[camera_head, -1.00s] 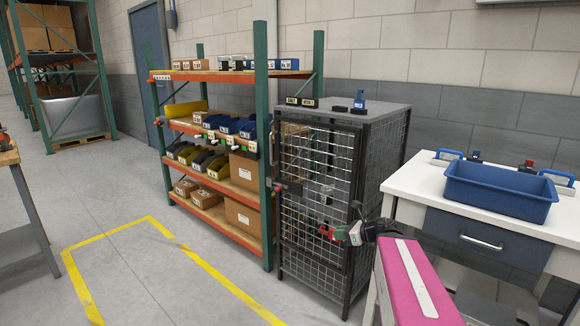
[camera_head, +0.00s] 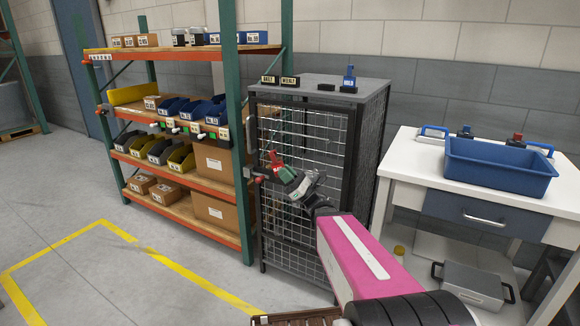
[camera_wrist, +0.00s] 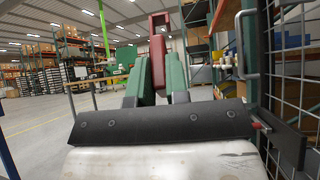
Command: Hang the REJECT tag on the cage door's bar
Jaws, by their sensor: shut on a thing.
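My gripper (camera_head: 288,176), with green fingers, is shut on the red REJECT tag (camera_head: 275,159) in front of the cage door. In the wrist view the red tag (camera_wrist: 158,40) stands up between the green fingers (camera_wrist: 160,82), with a loop-like opening; its lettering cannot be read. The cage door (camera_head: 300,135) is dark-framed wire mesh and looks closed. At its left edge a dark bar with a red tip (camera_head: 258,180) sticks out, close to the gripper's left. The wrist view shows this red-tipped bar (camera_wrist: 262,126) at right, and a grey upright handle (camera_wrist: 241,45) above it. The tag looks apart from both.
Shelving with bins (camera_head: 180,150) stands left of the cage. DAILY and WEEKLY signs (camera_head: 280,80) and a blue HOLD tag (camera_head: 349,76) sit on the cage top. A white bench (camera_head: 410,165) with a blue tray (camera_head: 500,170) stands at right. The floor at left is clear.

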